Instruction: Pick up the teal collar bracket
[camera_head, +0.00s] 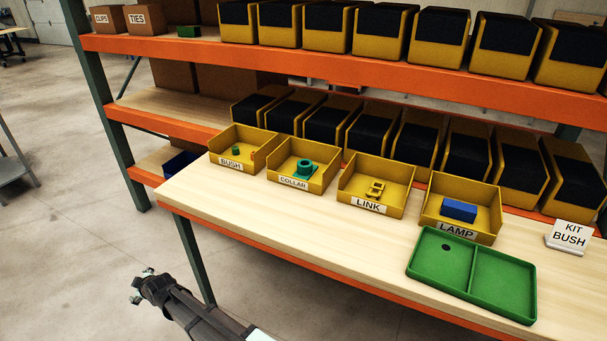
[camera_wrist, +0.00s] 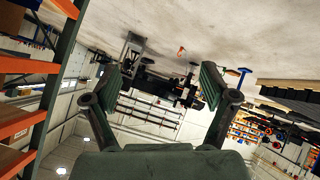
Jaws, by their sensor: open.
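The teal collar bracket (camera_head: 305,170) lies in the yellow bin labelled COLLAR (camera_head: 325,178), second from the left on the wooden bench. It has a round collar on a flat base. My gripper (camera_head: 142,286) is low at the left in the head view, in front of the bench and well apart from the bracket. In the wrist view my gripper (camera_wrist: 160,85) has its two fingers spread wide with nothing between them. The wrist view shows the room and a rack edge, not the bracket.
Yellow bins labelled BUSH (camera_head: 240,160), LINK (camera_head: 387,205) and LAMP (camera_head: 485,215) stand beside the COLLAR bin. A green two-part tray (camera_head: 503,285) and a KIT BUSH sign (camera_head: 569,237) are at right. An orange shelf beam (camera_head: 330,60) runs above and behind the bins.

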